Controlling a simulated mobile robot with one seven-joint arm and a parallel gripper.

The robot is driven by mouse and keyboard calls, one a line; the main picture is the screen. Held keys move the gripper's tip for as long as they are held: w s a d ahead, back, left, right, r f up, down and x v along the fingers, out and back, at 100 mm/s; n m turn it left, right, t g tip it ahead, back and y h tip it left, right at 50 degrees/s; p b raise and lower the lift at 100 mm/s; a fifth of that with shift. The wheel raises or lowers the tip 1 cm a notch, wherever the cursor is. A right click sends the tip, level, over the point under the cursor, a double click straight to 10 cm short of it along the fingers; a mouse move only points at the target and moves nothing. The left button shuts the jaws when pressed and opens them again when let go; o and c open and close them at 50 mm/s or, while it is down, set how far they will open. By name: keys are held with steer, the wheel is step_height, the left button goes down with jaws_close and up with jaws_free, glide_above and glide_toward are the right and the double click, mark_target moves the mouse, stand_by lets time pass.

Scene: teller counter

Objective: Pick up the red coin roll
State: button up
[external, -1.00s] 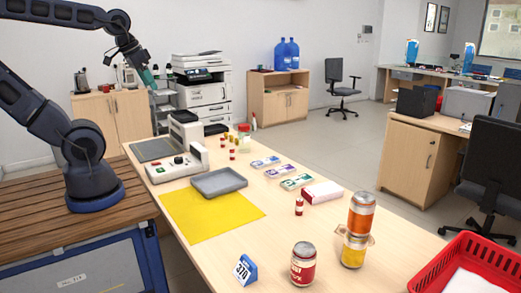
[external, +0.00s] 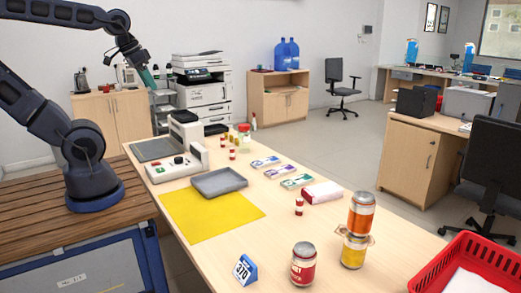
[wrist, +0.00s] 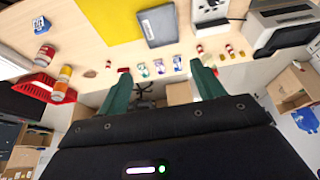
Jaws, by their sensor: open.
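A small red coin roll with a pale band (external: 299,206) stands upright on the counter, in front of the red-and-white box. Another small red roll (external: 232,154) stands farther back, near several small red and yellow rolls. In the wrist view, a small red roll (wrist: 108,64) shows left of the fingers, and others (wrist: 200,48) show to the right. My gripper (external: 148,77) is raised high at the left, well away from the rolls. Its green fingers are spread apart in the wrist view (wrist: 162,76), with nothing between them.
The counter holds a grey tray (external: 218,192), a yellow mat (external: 185,222), banknote bundles (external: 297,181), a red-and-white box (external: 322,192), stacked cans (external: 361,213), a red can (external: 303,270), a blue number sign (external: 245,270) and a red basket (external: 440,268).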

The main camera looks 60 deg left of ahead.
steer(key=c, duration=0.3)
